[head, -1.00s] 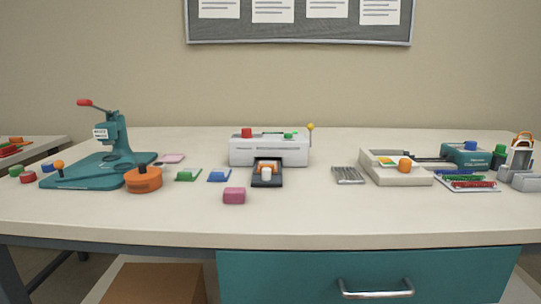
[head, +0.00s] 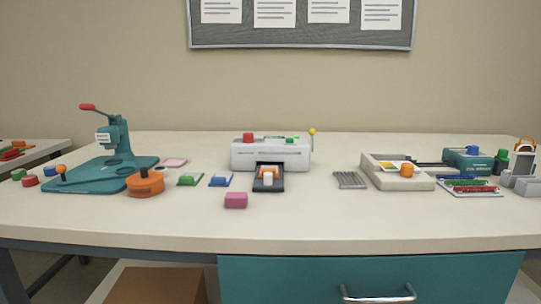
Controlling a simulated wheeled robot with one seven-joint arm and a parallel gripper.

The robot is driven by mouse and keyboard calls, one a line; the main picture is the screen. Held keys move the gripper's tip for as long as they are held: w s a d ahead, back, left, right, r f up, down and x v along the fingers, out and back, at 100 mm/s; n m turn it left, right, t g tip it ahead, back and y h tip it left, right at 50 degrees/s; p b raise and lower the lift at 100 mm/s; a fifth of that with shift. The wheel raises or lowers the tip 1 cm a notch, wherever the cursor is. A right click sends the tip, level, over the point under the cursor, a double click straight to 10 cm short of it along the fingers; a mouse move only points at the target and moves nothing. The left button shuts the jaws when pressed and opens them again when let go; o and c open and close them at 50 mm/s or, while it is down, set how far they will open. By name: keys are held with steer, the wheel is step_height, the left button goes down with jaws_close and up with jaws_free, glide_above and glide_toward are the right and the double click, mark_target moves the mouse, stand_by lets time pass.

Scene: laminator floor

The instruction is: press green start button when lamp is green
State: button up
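A white laminator (head: 271,156) stands at the back middle of the table. A small green button (head: 290,140) sits on its top right part, and a larger red button (head: 248,138) on its top left. A small ball on a thin post at its right end, which looks like the lamp (head: 312,131), appears yellow. A dark tray (head: 268,185) sticks out of the front, with a white and orange piece (head: 268,177) on it. My gripper is not in view.
A teal lever press (head: 113,140) and an orange round container (head: 145,183) stand at left. A pink block (head: 236,200) lies in front of the laminator. A beige tray (head: 398,181) and a teal device (head: 469,160) stand at right. The table's front strip (head: 300,228) is clear.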

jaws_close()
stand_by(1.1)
